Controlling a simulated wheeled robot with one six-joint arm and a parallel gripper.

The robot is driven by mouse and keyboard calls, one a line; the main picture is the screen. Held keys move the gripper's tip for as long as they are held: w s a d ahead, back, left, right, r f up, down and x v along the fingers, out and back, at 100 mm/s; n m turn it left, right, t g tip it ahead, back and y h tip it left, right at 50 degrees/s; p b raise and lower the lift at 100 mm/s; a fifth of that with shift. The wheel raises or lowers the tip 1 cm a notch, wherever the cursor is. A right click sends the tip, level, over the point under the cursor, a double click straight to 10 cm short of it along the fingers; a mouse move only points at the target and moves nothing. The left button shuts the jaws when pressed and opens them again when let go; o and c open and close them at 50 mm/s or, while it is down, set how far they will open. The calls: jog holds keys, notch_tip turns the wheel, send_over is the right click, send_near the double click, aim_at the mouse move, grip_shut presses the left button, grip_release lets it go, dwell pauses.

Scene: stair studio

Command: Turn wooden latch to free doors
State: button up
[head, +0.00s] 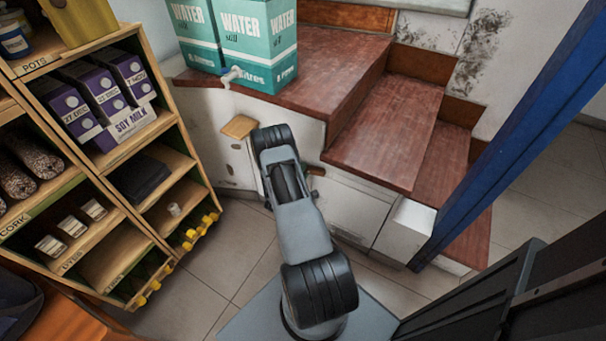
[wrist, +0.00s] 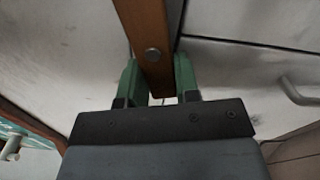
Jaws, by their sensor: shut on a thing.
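The wooden latch (wrist: 145,25) is a brown bar with a round metal screw head, in the wrist view. It lies across the white door fronts near a dark seam between a left panel (wrist: 70,50) and a right panel (wrist: 240,70). My gripper (wrist: 157,80) has its green fingers on either side of the latch's lower end and is shut on it. In the head view my arm hides the gripper and most of the latch area. A small brown piece (head: 316,170) shows beside my arm; I cannot tell if it is the latch.
White cabinet fronts (head: 355,212) sit under reddish wooden steps (head: 385,130). Teal water boxes (head: 258,40) with a tap stand above. A stocked shelf (head: 150,140) stands left, a blue post (head: 500,135) right.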

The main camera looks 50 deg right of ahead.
jog(key=shift+r+m+b, duration=0.2)
jog(key=shift+m+b, duration=0.1)
jog(key=shift+m, duration=0.5)
jog(key=shift+r+m+b, duration=0.15)
jog(key=shift+m+b, duration=0.15)
jog(key=shift+m, duration=0.5)
jog(key=o, duration=0.9)
jog(key=p+v, duration=0.2)
jog(key=v, duration=1.2)
jog(key=shift+d+r, duration=0.1)
